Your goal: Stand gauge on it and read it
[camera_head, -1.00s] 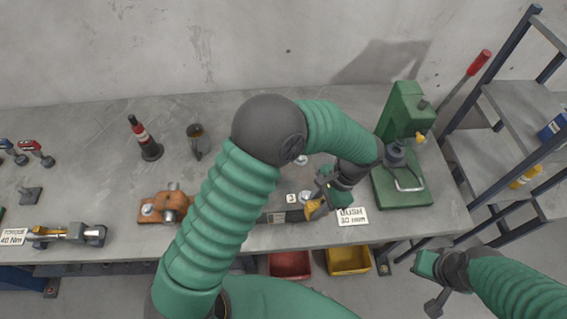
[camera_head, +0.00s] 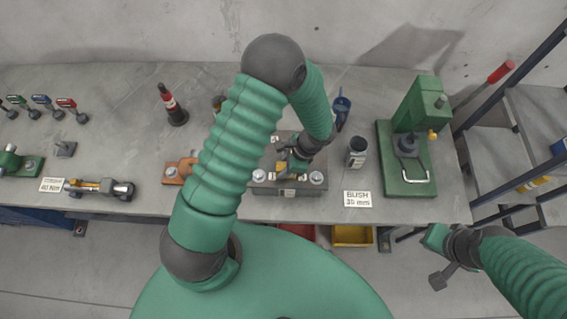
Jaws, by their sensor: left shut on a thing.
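My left gripper (camera_head: 288,164) is over a dark grey block (camera_head: 305,190) at the bench's front edge. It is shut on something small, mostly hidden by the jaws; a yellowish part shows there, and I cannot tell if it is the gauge. The block has silver round studs at its left (camera_head: 258,176) and right (camera_head: 317,178) and a small label on its front. I cannot tell whether the held thing touches the block. My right gripper (camera_head: 438,259) hangs in front of the bench, away from everything; its jaw state is unclear.
A green press (camera_head: 419,110) stands at the right. A dark cup (camera_head: 357,150) and a BUSH 30 mm card (camera_head: 357,199) are right of the block. An orange fixture (camera_head: 178,170) is left of it, partly behind my arm. A red-banded bottle (camera_head: 172,105) stands farther back.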

